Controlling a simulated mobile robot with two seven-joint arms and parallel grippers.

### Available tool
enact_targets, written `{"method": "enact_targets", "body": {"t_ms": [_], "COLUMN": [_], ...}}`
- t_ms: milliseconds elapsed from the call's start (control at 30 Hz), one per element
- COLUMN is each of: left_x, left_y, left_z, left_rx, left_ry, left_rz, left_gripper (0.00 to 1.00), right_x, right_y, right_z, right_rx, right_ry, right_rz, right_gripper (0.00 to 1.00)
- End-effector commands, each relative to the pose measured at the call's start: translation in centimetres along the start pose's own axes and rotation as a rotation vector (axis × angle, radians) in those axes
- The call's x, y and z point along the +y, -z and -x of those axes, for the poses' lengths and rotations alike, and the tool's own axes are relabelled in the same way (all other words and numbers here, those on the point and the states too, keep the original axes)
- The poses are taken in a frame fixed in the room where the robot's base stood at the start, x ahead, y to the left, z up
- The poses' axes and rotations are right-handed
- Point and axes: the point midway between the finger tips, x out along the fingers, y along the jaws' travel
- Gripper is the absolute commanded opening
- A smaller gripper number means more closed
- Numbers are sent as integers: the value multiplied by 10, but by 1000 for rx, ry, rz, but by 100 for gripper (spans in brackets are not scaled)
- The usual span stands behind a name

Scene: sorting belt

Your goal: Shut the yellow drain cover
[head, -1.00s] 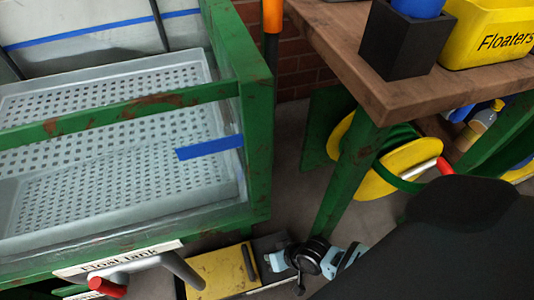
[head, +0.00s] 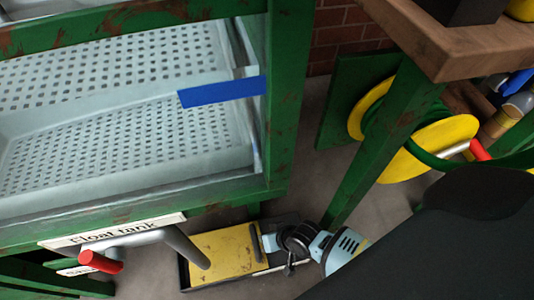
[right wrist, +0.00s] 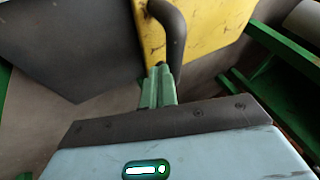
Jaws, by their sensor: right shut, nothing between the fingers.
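The yellow drain cover (head: 222,254) lies low on the floor in a dark frame, below the float tank, with a dark area along its right side. Its black bar handle (head: 256,243) stands near its right edge. In the right wrist view the scuffed cover (right wrist: 212,22) fills the top, and its curved handle (right wrist: 178,42) comes down just beyond my fingers. My right gripper (right wrist: 160,72) is shut and empty, its green fingertips close by the handle's lower end; I cannot tell whether they touch. In the head view its fingertips are hidden. My left gripper is not in view.
The float tank (head: 225,195) with its green frame and a red-ended grey pipe (head: 150,240) stands above and left of the cover. A green table leg (head: 375,145) and a yellow hose reel (head: 432,150) are to the right. Bare floor (head: 315,130) lies between.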

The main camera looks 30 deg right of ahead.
Motion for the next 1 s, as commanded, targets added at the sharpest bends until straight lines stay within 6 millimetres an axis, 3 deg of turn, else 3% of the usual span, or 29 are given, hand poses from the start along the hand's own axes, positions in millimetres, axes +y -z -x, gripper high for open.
{"method": "enact_targets", "body": {"t_ms": [400,833,1000], "left_x": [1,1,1], "left_y": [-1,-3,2], "left_z": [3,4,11], "left_rx": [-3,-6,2], "left_ry": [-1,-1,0], "left_rz": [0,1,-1], "left_gripper": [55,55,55], "right_x": [-43,-51,-53], "right_y": [0,0,1], "right_z": [-20,-21,-13], "right_rx": [0,2,2], "right_ry": [3,10,11], "right_rz": [-2,-2,-2], "right_gripper": [0,0,0]}}
